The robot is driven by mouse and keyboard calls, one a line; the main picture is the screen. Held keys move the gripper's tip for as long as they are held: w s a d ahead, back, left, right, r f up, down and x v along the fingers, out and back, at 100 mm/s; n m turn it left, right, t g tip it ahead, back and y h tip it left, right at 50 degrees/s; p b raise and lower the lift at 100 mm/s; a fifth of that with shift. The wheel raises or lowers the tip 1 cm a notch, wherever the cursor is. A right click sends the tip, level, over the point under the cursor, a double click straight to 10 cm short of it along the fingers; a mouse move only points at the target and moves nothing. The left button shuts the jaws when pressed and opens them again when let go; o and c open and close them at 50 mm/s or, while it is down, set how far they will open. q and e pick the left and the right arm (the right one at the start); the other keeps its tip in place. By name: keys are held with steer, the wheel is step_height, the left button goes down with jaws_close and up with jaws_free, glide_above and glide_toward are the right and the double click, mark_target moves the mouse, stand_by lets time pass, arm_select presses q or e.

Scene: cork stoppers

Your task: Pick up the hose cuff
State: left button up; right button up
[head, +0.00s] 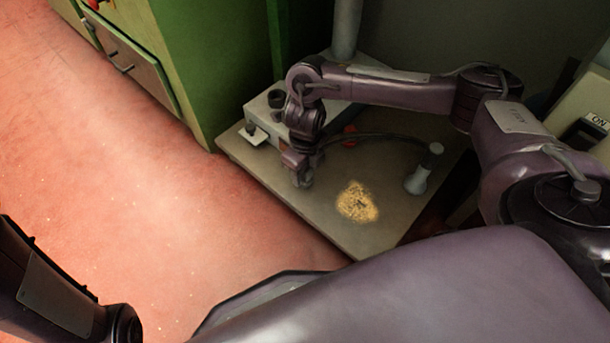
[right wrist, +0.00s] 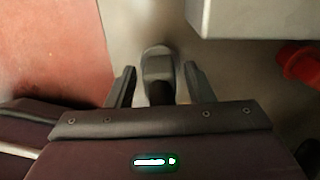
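The hose cuff (right wrist: 158,66) is a grey piece on a dark stem, between the two fingers of my right gripper (right wrist: 160,85) in the right wrist view. A narrow gap shows on each side of it, so the fingers are open and do not appear to touch it. In the head view my right gripper (head: 302,166) points down low over the left part of the grey platform (head: 315,222). There the cuff is mostly hidden by the gripper. My left gripper is out of view; only part of my left arm shows at bottom left.
A dark hose (head: 385,137) arcs to a grey nozzle (head: 417,178) standing on the right. A yellowish crumb patch (head: 357,202) lies on the platform. A pale box (head: 267,112) stands behind my gripper, with a red part (right wrist: 300,64) nearby. Green cabinets (head: 215,60) stand at the back.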

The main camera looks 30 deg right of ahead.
steer(key=c, duration=0.9)
steer(key=shift+r, duration=0.1)
